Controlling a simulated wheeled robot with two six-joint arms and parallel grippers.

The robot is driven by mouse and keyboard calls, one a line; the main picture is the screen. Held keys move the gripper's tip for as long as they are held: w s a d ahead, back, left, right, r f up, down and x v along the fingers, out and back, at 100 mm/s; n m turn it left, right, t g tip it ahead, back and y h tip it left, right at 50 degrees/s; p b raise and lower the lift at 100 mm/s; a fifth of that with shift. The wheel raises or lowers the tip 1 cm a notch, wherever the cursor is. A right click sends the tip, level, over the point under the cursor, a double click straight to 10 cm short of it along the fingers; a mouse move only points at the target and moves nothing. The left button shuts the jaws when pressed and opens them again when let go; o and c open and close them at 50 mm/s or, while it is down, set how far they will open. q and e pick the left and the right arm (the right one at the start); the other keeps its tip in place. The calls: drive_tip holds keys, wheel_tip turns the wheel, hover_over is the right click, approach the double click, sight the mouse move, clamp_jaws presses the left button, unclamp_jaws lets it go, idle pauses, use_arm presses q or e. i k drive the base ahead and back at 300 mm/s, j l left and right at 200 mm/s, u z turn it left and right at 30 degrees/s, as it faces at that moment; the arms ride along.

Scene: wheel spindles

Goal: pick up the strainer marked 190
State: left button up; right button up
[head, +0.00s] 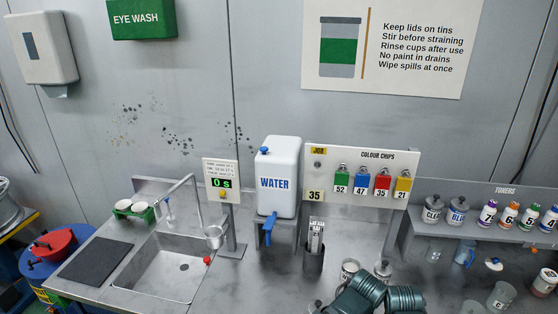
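No number 190 is legible anywhere in the head view, so I cannot identify the strainer marked 190 for sure. Neither of my grippers shows clearly in this view. Dark ribbed shapes at the bottom edge may be part of my arm.
A sink (184,267) lies left of the white water container (278,178). A colour-chip board (361,176) stands to its right. Toner bottles line a shelf (485,230) at the right. Loose cups crowd the front right. A dark mat (94,260) lies left of the sink.

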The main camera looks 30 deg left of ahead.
sight(124, 205)
drive_tip(key=u, duration=3.3)
drive_tip(key=i+u, duration=0.2)
drive_tip(key=i, duration=2.5)
drive_tip(key=i+j, duration=0.1)
drive_tip(key=i, duration=2.2)
